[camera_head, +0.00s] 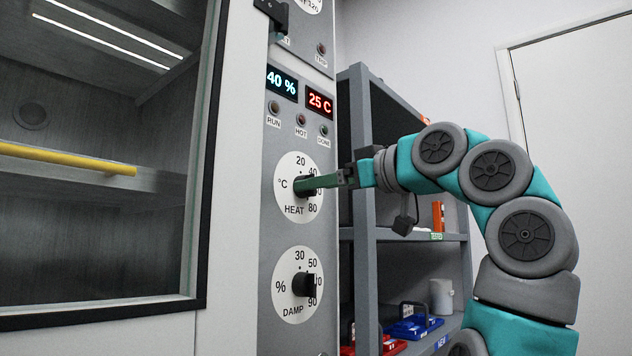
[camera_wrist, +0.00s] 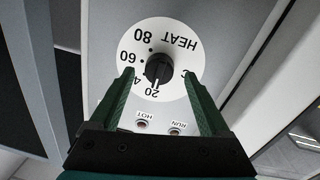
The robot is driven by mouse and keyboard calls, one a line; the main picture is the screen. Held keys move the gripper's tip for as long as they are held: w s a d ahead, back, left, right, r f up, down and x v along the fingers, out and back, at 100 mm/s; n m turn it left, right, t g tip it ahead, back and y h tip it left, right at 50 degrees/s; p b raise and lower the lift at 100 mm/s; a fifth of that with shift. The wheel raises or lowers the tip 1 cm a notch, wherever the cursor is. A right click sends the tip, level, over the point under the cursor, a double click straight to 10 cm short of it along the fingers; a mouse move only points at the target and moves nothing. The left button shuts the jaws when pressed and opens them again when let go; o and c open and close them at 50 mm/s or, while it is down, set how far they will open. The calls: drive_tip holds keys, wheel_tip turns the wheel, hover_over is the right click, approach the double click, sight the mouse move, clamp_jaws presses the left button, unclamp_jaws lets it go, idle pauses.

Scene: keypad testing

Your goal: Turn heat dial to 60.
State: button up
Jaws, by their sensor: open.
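The heat dial (camera_head: 291,166) is a white round plate on the grey panel, marked 20 to 80, with a black knob at its middle. In the wrist view the heat dial (camera_wrist: 180,41) appears upside down, and the knob's pale mark points toward 20. My gripper (camera_head: 308,184) reaches in from the right, level with the knob. In the wrist view my gripper (camera_wrist: 159,76) is open, with one green finger on each side of the knob (camera_wrist: 159,68). Gaps show between fingers and knob. The 40 is partly hidden by a finger.
The damp dial (camera_head: 285,300) sits below the heat dial. Displays above read 40 % (camera_head: 281,83) and 25 C (camera_head: 319,103), over small lamps (camera_head: 301,119). A glass-doored chamber (camera_head: 205,170) stands left; a grey shelf (camera_head: 357,180) with items stands behind my arm.

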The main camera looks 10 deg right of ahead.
drive_tip(key=shift+x, duration=0.9)
drive_tip(key=shift+r, duration=0.1)
clamp_jaws()
